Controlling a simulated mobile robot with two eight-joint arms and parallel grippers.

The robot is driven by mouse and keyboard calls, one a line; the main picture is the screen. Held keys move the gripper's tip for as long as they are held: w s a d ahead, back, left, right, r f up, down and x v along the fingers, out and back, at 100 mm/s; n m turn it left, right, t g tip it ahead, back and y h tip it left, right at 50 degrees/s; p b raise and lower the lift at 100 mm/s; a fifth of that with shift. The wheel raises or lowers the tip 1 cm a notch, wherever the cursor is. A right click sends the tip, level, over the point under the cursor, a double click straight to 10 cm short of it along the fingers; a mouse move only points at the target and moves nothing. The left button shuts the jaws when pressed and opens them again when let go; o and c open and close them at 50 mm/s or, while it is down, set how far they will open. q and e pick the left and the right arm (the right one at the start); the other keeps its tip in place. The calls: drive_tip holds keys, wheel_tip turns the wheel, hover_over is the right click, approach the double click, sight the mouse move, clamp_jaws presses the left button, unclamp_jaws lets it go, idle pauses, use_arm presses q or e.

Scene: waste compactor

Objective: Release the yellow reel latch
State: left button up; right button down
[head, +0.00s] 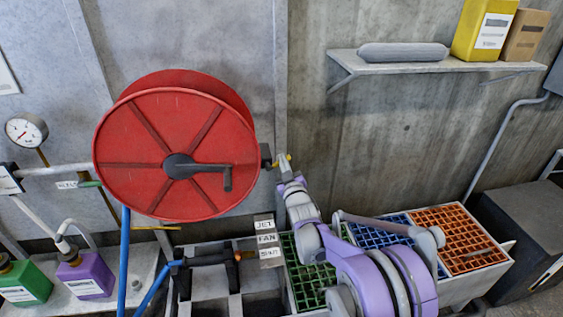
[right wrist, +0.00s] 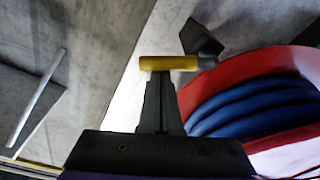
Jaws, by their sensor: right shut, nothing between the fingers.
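The yellow reel latch (head: 284,160) is a small yellow bar at the right side of the red hose reel (head: 150,125), next to a dark bracket. In the right wrist view the latch (right wrist: 168,63) lies level, with a grey pivot at its right end. My right gripper (head: 287,176) is at the latch, just below it in the head view. In the right wrist view its dark fingers (right wrist: 160,85) are shut together, with tips right by the bar. I cannot tell whether they touch it. The reel has a dark crank (head: 200,168). My left gripper is not in view.
Below are a blue-hosed spray lance (head: 205,259), a label board (head: 267,240) and crates with green, blue and orange grids (head: 460,237). A shelf (head: 420,67) holds containers at upper right. Purple (head: 87,275) and green jugs (head: 25,282) stand at left.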

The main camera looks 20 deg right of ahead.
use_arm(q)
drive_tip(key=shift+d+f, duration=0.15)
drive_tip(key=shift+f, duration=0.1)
use_arm(e)
drive_tip(key=shift+d+f+m, duration=0.2)
drive_tip(key=shift+f+m, duration=0.1)
drive_tip(key=shift+m, duration=0.4)
drive_tip(key=shift+s, duration=0.15)
